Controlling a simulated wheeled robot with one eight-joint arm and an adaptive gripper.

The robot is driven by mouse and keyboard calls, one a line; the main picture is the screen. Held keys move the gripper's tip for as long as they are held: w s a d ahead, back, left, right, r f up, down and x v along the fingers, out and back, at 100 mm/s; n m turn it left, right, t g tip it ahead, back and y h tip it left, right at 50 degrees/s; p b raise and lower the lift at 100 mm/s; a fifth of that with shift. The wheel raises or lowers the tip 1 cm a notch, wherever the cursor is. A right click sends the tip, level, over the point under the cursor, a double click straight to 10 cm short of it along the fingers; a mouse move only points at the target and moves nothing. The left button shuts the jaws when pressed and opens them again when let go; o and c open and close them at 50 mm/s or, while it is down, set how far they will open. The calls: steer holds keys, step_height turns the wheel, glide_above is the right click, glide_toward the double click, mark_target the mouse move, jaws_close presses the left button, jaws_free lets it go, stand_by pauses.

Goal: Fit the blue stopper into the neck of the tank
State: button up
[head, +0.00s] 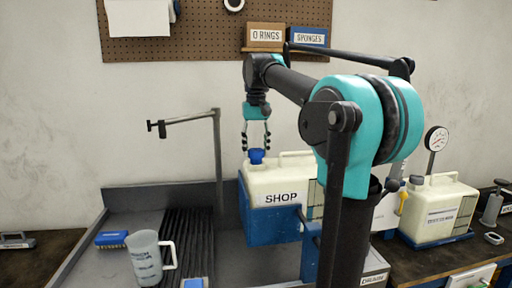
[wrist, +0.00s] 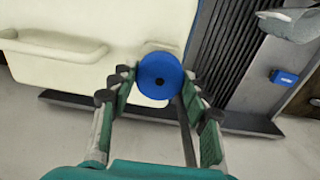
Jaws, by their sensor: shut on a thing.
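The blue stopper (head: 257,156) is held between the fingertips of my gripper (head: 256,143), right above the top of the cream tank marked SHOP (head: 262,183).
A grey sink basin with a dark ribbed grate (head: 188,235) lies left of the tank. A measuring jug (head: 146,258) and a blue sponge brush (head: 111,238) stand in it. A thin tap post (head: 217,150) rises close to the tank's left. A second cream tank (head: 438,208) stands right.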

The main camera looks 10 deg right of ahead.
mark_target(256, 150)
steer(key=shift+f, duration=0.9)
steer(key=o, duration=1.6)
step_height(256, 150, up, 12)
steer(key=shift+s, duration=0.1)
